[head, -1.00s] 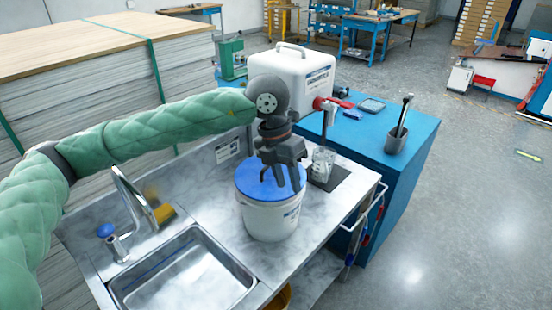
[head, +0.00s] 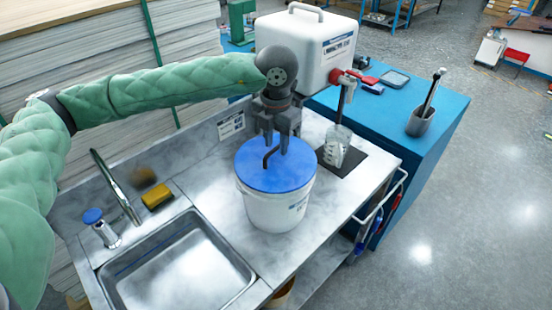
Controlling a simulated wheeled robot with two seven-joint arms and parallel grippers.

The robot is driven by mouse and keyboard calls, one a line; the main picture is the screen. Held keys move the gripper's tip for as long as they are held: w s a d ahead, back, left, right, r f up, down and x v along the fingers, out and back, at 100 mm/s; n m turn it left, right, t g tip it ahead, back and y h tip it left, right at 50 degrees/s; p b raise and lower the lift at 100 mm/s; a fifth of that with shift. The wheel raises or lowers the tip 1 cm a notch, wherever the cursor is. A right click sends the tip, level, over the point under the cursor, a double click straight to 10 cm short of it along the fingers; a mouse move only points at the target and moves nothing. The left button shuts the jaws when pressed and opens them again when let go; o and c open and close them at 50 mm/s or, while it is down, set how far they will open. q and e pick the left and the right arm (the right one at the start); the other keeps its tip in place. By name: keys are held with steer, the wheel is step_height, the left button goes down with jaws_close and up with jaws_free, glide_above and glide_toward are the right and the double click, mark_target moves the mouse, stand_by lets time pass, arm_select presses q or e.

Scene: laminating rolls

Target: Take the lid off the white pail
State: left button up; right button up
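The white pail (head: 277,212) stands upright on the steel counter. Its blue lid (head: 285,179) is on top and looks seated on the rim. A dark bent handle (head: 267,160) sticks up from the lid. My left gripper (head: 276,146) points down over the far part of the lid, beside the handle. Its fingers look apart, with a gap between them. I cannot tell whether the fingertips touch the lid or the handle. My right gripper is not in view.
A sink (head: 180,270) and tap (head: 118,185) lie to the left, with a yellow sponge (head: 157,196) behind.

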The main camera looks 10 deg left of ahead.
mark_target(275, 156)
arm_select(q)
step_height(275, 156, down, 2)
steer(key=shift+s+a+f, duration=0.1)
steer(key=shift+s, duration=0.05)
steer(key=shift+f, duration=0.25)
jaws_close()
steer(key=shift+r, duration=0.1)
